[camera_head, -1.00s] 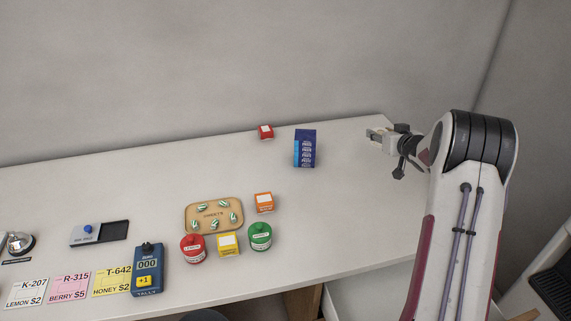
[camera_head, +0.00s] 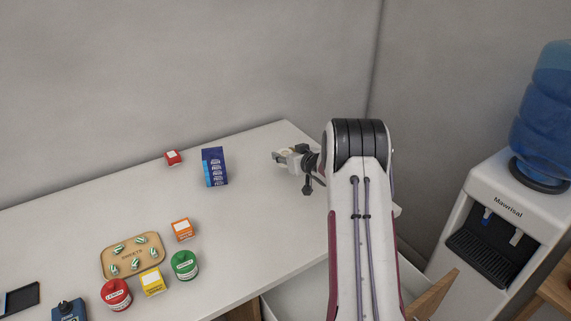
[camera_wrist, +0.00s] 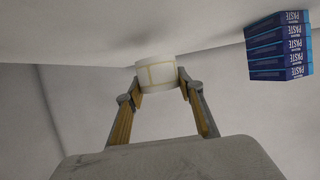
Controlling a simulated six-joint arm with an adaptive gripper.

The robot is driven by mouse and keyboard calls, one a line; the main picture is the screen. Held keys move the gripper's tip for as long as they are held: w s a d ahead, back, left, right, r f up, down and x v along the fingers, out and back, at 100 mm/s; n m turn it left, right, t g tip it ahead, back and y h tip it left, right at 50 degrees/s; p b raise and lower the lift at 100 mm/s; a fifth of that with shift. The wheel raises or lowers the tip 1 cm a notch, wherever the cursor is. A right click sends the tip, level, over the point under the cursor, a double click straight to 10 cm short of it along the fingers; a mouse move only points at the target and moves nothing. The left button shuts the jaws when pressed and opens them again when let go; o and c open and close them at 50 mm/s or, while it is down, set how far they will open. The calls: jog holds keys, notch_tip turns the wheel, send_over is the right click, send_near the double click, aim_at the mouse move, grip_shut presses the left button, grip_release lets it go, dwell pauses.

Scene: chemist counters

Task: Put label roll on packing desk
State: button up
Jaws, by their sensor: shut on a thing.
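My gripper (camera_wrist: 157,82) is shut on a label roll (camera_wrist: 155,72), a white cylinder with yellow lines, held between its two fingertips in the wrist view. In the head view my gripper (camera_head: 282,156) is over the far right part of the long white counter (camera_head: 250,225). The roll is very small there and partly hidden by the fingers. I cannot tell the exact gap between roll and counter. No surface in view is marked as the packing desk.
Blue paste boxes (camera_head: 214,167) are stacked left of my gripper, with a small red box (camera_head: 172,157) beyond. A sweets tray (camera_head: 132,255), an orange box (camera_head: 182,229) and red, yellow and green containers stand nearer. A water cooler (camera_head: 505,215) stands right.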

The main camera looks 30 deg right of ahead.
jog(key=shift+f, duration=0.1)
jog(key=shift+f, duration=1.75)
jog(key=shift+f, duration=0.1)
jog(key=o, duration=1.2)
jog(key=shift+o, duration=0.2)
jog(key=shift+s+r, duration=0.2)
jog(key=shift+v, duration=5.8)
jog(key=shift+r, duration=0.1)
